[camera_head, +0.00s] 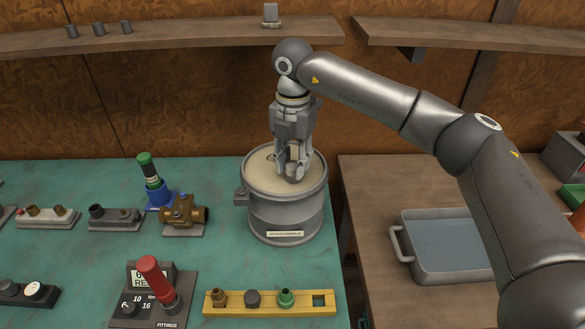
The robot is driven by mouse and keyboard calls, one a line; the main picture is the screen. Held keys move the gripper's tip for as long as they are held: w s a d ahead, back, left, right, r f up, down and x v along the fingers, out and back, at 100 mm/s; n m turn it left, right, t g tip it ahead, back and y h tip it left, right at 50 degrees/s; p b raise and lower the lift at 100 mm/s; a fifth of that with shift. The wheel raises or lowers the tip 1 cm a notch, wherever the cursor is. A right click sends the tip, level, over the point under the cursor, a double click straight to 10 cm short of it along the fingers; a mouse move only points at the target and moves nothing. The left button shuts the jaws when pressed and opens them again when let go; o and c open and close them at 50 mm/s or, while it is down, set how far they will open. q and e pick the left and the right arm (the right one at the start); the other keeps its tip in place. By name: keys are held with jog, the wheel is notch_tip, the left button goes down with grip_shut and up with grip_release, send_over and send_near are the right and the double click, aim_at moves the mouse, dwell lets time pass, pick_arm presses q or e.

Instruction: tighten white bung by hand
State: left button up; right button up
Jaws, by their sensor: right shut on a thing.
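A grey drum (285,215) with a cream top and a small label on its front stands upright at the right end of the teal bench. My right gripper (292,174) points straight down at the drum's top from above. Its fingers are shut on what seems to be the white bung, at the drum's top. The fingers hide the bung, so I cannot tell how it is seated. My left gripper is not in view.
A yellow rack (236,309) with brown, grey and green plugs sits in front of the drum. A red-handled fittings tool (157,283), a brass valve (183,212) and a blue-based green-capped fixture (153,180) stand left. A grey water tray (440,271) lies right.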

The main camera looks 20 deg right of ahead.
aim_at(293, 165)
jog(key=shift+m, duration=0.4)
jog(key=m, duration=0.4)
jog(key=shift+m, duration=0.4)
jog(key=o, duration=0.6)
jog(key=shift+r+p, duration=0.9)
jog(key=shift+r, duration=0.65)
